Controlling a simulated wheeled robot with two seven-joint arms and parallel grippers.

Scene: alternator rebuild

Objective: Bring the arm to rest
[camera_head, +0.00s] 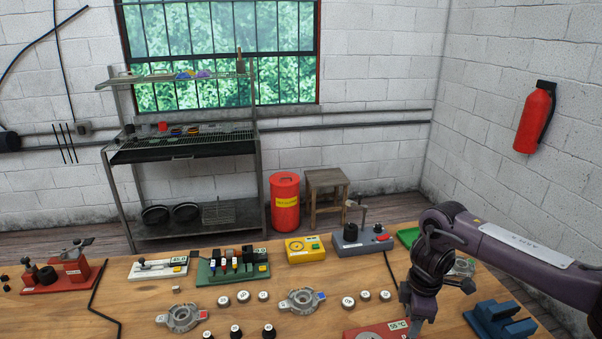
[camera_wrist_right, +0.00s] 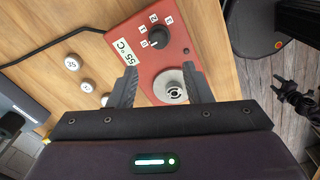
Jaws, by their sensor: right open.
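My right arm (camera_head: 520,250) reaches in from the right in the head view, bent down at the wrist. My right gripper (camera_head: 418,322) hangs low over the front right of the bench. In the right wrist view the right gripper (camera_wrist_right: 162,75) has its two dark fingers spread, with nothing held between them. Past the fingers is a red unit (camera_wrist_right: 150,57) labelled 55 °C, with a dark knob and a round metal plate. The red unit also shows at the bottom of the head view (camera_head: 362,332), partly cut off. My left gripper is not in view.
On the wooden bench (camera_head: 140,310) stand a blue fixture (camera_head: 498,322) right of the gripper, a grey unit (camera_head: 361,241), a yellow meter (camera_head: 304,249), a green rack (camera_head: 232,270) and two metal housings (camera_head: 181,318) (camera_head: 302,301). Several small round parts lie between. A red fixture (camera_head: 62,272) stands left.

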